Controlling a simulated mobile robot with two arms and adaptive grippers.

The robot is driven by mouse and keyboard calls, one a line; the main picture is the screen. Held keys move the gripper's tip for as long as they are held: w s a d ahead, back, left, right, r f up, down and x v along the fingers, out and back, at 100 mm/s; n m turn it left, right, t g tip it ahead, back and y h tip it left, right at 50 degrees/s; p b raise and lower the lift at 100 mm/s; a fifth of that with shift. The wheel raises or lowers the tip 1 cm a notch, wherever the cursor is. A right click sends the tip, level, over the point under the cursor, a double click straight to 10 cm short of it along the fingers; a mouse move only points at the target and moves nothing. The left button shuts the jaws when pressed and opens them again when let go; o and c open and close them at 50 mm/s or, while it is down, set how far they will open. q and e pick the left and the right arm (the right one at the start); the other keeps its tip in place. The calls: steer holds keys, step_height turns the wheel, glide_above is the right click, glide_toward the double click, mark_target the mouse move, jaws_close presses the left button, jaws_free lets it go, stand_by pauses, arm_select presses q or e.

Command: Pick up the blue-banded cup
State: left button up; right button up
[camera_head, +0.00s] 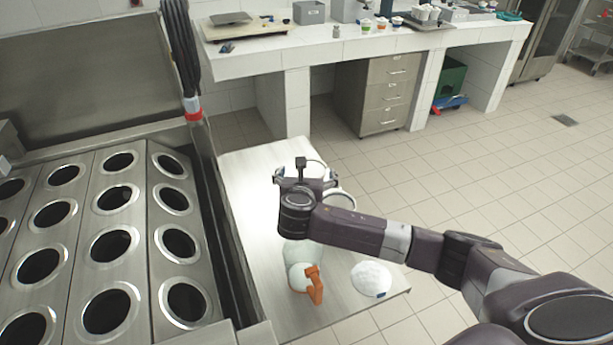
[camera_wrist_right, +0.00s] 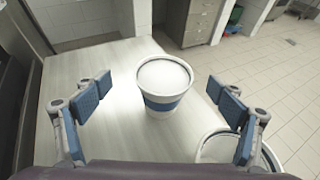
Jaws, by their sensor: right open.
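The blue-banded cup (camera_wrist_right: 163,85) stands upright on the steel table in the right wrist view. It is white, with a blue band around its lower part and a white top. My right gripper (camera_wrist_right: 160,97) is open, with one blue-padded finger on each side of the cup and clear gaps to it. In the head view the right gripper (camera_head: 305,174) is over the far part of the table and hides most of this cup (camera_head: 318,167). My left gripper is not in view.
A second cup (camera_wrist_right: 240,146) stands close to the gripper's right finger. A clear container with an orange handle (camera_head: 314,284) and a white rounded item (camera_head: 371,279) are nearer on the table (camera_head: 247,190). A steel unit with round holes (camera_head: 110,245) lies left.

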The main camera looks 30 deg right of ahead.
mark_target(311, 168)
steer(key=x, duration=0.2)
steer(key=shift+d+f, duration=0.25)
steer(key=shift+d, duration=0.1)
steer(key=x, duration=0.3)
steer(key=shift+w+f, duration=0.1)
steer(key=shift+f, duration=0.1)
steer(key=c, duration=1)
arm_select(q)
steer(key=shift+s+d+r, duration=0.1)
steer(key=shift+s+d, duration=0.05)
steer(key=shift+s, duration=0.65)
arm_select(e)
steer(key=c, duration=0.6)
